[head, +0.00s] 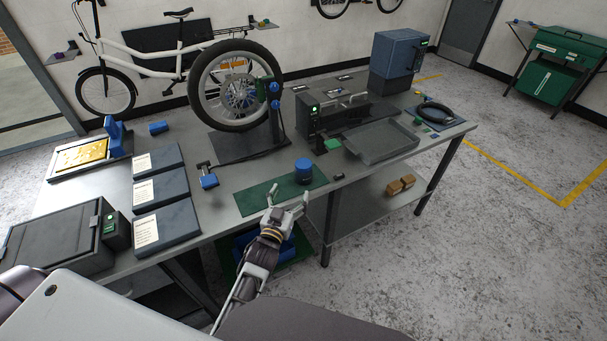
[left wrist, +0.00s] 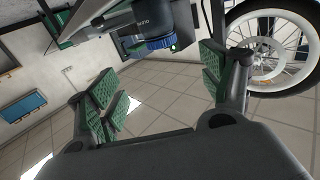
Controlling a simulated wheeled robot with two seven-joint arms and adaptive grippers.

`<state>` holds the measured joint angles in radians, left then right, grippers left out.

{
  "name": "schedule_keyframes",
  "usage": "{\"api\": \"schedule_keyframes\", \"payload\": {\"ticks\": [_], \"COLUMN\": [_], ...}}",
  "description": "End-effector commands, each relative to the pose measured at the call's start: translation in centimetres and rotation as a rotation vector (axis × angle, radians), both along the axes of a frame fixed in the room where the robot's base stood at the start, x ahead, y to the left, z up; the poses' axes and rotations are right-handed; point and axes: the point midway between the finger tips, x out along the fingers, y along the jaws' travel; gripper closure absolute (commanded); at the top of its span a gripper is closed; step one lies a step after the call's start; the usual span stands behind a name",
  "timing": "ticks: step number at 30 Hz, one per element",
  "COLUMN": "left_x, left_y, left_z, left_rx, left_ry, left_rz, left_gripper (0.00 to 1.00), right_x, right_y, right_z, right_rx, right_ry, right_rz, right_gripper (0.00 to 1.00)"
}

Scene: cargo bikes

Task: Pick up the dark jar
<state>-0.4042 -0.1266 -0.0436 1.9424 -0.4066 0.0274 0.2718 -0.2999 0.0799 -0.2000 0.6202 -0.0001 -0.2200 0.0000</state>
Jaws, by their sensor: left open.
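The dark jar (head: 303,172) stands upright on a green mat (head: 257,195) near the front edge of the workbench. It looks dark blue with a blue top. In the left wrist view a dark body with a blue ring, seemingly the jar (left wrist: 152,43), shows at the top, beyond the fingers. My left gripper (head: 288,198) is open and empty, just in front of the jar, with its fingers pointing toward it. Its green-padded fingers are spread wide in the left wrist view (left wrist: 165,88). The jar appears apart from the fingers. My right gripper is not in view.
A grey tray (head: 382,142) and a dark machine (head: 335,112) stand right of and behind the jar. A bike wheel (head: 237,86) on a stand is behind it. A blue-handled tool (head: 208,180) and dark boxes (head: 165,222) lie to the left. A lower shelf (head: 375,205) is below.

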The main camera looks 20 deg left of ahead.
Motion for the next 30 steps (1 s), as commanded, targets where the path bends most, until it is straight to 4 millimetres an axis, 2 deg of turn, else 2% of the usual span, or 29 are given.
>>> {"api": "schedule_keyframes", "payload": {"ticks": [16, 30], "left_x": [0.5, 4.0], "left_y": [-0.1, 0.0], "left_z": [0.0, 0.1], "left_rx": [-0.001, -0.001], "left_ry": [-0.004, -0.005], "left_rz": [-0.001, -0.001], "left_gripper": [0.2, 0.2], "right_x": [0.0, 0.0], "right_y": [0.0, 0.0], "right_z": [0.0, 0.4], "right_rx": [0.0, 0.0], "right_ry": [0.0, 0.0], "right_rz": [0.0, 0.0], "right_gripper": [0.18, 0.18]}}
